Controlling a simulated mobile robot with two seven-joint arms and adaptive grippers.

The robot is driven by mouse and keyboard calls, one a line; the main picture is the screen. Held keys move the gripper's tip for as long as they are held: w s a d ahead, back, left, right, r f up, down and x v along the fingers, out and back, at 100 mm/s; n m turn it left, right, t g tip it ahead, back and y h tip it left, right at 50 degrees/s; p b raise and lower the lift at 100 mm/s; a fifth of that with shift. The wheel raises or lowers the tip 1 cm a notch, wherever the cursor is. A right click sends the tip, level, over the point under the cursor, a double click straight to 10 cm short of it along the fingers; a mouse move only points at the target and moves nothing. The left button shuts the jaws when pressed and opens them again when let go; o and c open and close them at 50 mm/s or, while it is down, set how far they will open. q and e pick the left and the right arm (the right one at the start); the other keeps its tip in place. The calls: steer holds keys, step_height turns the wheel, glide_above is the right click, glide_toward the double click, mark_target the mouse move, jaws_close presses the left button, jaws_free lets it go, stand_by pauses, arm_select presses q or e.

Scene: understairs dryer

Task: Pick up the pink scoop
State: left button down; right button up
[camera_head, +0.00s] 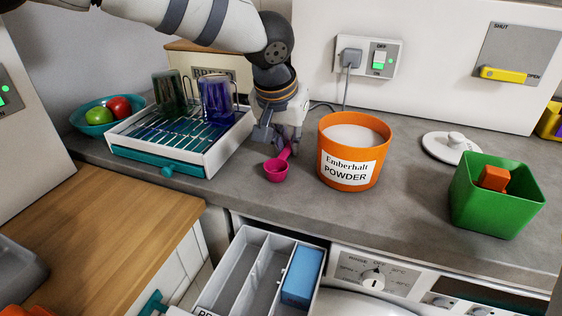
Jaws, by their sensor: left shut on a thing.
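The pink scoop (276,169) is on or just above the grey counter, its bowl toward the front and its handle rising to the back right. My left gripper (286,146) comes down from above, behind the bowl, and is shut on the scoop's handle. I cannot tell whether the bowl touches the counter. The orange tub (352,178) labelled Emberhalt Powder, filled with white powder, stands just right of the gripper. My right gripper is not in view.
A white dish rack (226,153) with two cups stands left of the gripper. A green bin (492,208) holds an orange block. A white lid (450,146) lies behind it. An open drawer (235,277) with a blue box is below. The front counter near the scoop is clear.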

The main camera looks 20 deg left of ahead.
mark_target(288, 147)
arm_select(q)
step_height(288, 147, up, 3)
steer(key=shift+r, duration=0.1)
steer(key=s+d+r+p, duration=0.1)
steer(key=s+d+r, duration=0.4)
steer(key=s+r, duration=0.4)
steer(key=s, duration=0.4)
steer(key=shift+r, duration=0.35)
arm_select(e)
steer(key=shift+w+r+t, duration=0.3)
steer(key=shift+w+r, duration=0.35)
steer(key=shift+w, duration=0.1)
arm_select(q)
steer(key=shift+d, duration=0.1)
